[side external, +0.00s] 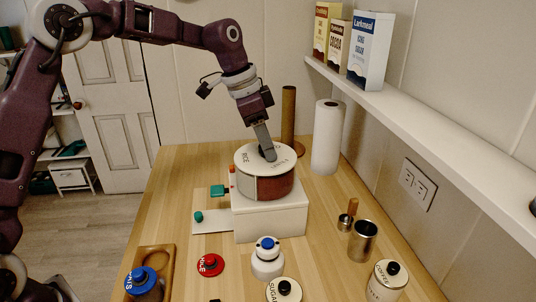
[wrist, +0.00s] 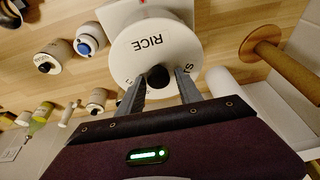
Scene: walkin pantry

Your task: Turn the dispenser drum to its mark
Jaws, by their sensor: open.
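The dispenser drum (side external: 250,187) is a round drum with a white lettered top and a side that is part pale, part dark red. It sits on a white box base (side external: 272,224). "RICE" reads on its top, also in the wrist view (wrist: 152,42). A dark knob (wrist: 158,77) stands at the middle of the top. My gripper (side external: 270,157) reaches down to the top, its open fingers (wrist: 160,84) on either side of the knob. I cannot tell whether they touch it. A small orange-red piece (side external: 232,177) stands beside the drum's left; whether it is the mark is unclear.
A teal block (side external: 217,191) and a white plate (side external: 212,222) are left of the base. Behind stand a paper roll (side external: 327,138) and a brown post (side external: 288,110). Canisters, a metal cup (side external: 362,241) and a wooden tray (side external: 168,262) are in front. A shelf (side external: 420,125) runs along the right wall.

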